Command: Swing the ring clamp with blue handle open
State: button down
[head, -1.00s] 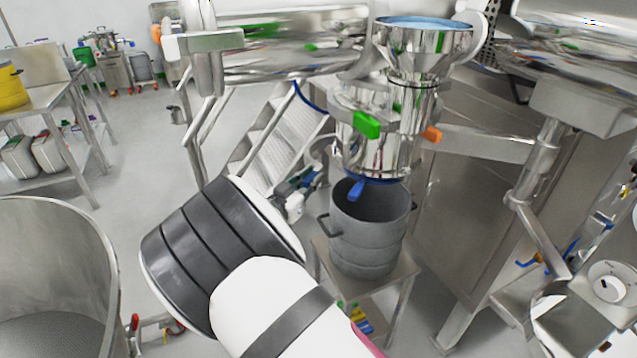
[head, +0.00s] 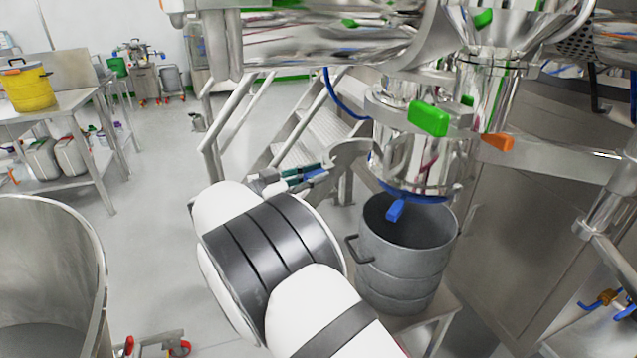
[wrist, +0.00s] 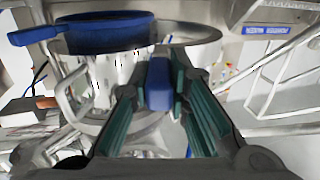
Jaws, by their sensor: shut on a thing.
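My gripper (head: 298,177) is left of the polished steel vessel (head: 415,150) in the head view. In the wrist view its teal fingers (wrist: 172,95) are shut on a blue handle (wrist: 158,84). The handle also shows at the fingertips in the head view (head: 316,178). A curved steel band (head: 352,152), apparently the ring clamp, stands out from the vessel's left side beside the handle. The fingers partly hide where handle and band meet. A separate blue ring with a blue lever (head: 395,211) is under the vessel; it also shows in the wrist view (wrist: 100,35).
A grey bucket (head: 408,255) stands under the vessel on a small steel stand. Green (head: 428,118) and orange (head: 497,142) handles stick out from the vessel. Steel steps (head: 305,135) rise behind my gripper. A large steel bowl (head: 95,245) is at lower left.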

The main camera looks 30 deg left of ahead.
jog(key=shift+w+a+r, duration=0.1)
jog(key=shift+a+r, duration=0.05)
dwell(0.3)
jog(key=c, duration=1.5)
grip_release()
jog(key=v, duration=1.2)
